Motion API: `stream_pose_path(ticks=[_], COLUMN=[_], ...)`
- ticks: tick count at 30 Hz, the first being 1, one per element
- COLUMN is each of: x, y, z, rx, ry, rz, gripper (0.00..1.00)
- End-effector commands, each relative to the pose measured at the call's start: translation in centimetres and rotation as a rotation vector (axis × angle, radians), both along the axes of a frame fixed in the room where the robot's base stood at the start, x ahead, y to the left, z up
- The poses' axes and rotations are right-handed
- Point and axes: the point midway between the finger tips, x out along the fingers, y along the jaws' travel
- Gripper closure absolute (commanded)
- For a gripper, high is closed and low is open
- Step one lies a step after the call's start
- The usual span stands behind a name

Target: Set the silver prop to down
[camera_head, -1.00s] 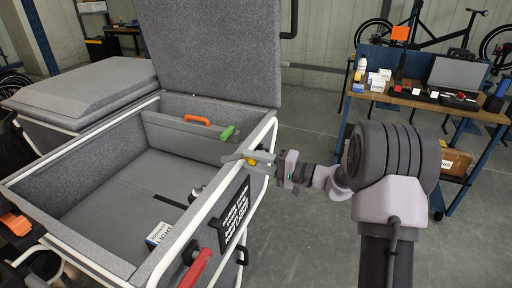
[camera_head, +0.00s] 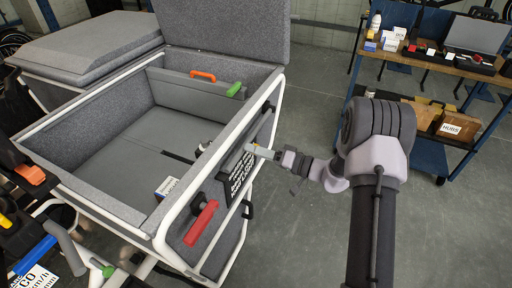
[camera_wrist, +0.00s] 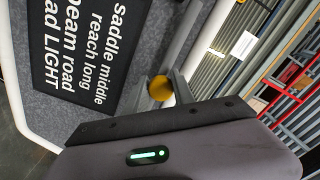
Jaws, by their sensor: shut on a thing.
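The text panel (camera_wrist: 85,45) fills the upper left of the wrist view.
The open cargo box has a white rim (camera_head: 110,78) and a raised lid (camera_head: 222,32). A red handle (camera_head: 201,222) sticks out below the panel. An orange handle (camera_head: 203,75) and green grip (camera_head: 234,89) are at the back. A workbench (camera_head: 425,58) stands right; floor between is clear.

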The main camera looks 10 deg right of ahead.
Motion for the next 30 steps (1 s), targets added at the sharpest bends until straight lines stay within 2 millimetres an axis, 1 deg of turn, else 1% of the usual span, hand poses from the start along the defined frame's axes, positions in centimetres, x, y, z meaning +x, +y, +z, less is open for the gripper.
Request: stream_pose_path(ticks=[11, 12, 15, 25, 28, 30], x=[0.0, 0.0, 0.0, -0.2, -0.8, -1.7], y=[0.0, 0.0, 0.1, -0.2, -1.2, -2.4], z=[-0.3, -0.3, -0.3, -0.2, 0.0, 0.1], rx=[-0.005, -0.005, -0.005, -0.004, -0.004, -0.003], ry=[-0.001, -0.001, -0.001, -0.001, -0.001, 0.000], rz=[0.001, 0.001, 0.001, 0.000, -0.002, -0.003], gripper=[1.00, 0.66, 0.49, 0.49, 0.49, 0.49])
